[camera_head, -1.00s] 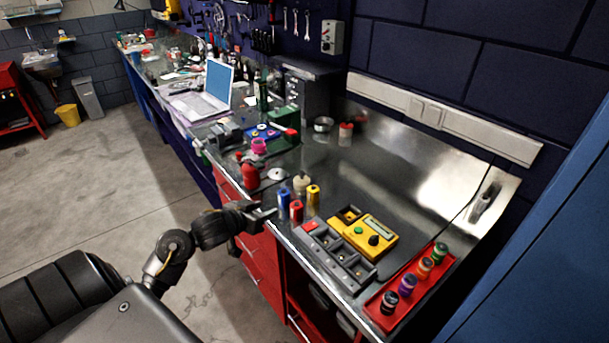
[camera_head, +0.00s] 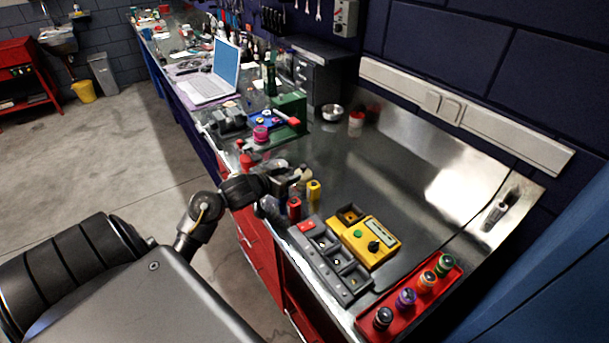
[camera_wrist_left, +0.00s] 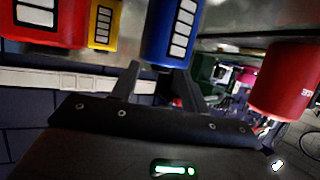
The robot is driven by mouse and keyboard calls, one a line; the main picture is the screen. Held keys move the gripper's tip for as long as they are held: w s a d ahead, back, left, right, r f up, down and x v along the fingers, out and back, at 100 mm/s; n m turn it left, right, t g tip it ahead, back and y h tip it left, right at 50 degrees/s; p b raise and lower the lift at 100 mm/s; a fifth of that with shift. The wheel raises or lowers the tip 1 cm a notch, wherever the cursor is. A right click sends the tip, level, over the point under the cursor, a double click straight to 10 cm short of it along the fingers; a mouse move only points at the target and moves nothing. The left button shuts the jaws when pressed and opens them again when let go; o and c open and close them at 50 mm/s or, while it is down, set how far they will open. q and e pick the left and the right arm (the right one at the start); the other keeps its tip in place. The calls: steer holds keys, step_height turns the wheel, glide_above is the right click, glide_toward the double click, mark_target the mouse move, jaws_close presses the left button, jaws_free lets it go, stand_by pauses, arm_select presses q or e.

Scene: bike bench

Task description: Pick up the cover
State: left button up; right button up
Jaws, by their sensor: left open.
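I cannot single out with certainty which thing is the cover. My left gripper (camera_head: 292,172) is open at the bench's front edge. In the left wrist view its two fingers (camera_wrist_left: 158,88) point at a blue battery-like cylinder (camera_wrist_left: 172,30), which stands just beyond them; contact cannot be told. The arm hides that blue cylinder in the head view. A red cylinder (camera_head: 294,208) and a yellow cylinder (camera_head: 313,191) stand beside the gripper. A yellow tester box (camera_head: 368,241) with a green button and black knob sits beside a grey compartment tray (camera_head: 358,285). My right gripper is not in view.
A red tray (camera_head: 372,328) with several coloured jars lies at the front right. A red bottle (camera_wrist_left: 285,80) is close to the gripper.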

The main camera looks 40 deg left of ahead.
mark_target(301, 168)
arm_select(q)
steer(key=shift+w+d+f, duration=0.15)
steer(key=shift+w, duration=0.85)
steer(key=p+x, duration=0.1)
steer(key=x, duration=0.3)
steer(key=shift+w, duration=0.25)
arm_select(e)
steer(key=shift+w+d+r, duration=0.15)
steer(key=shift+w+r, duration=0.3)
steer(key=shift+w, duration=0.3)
arm_select(q)
steer(key=shift+s, duration=0.1)
jaws_close()
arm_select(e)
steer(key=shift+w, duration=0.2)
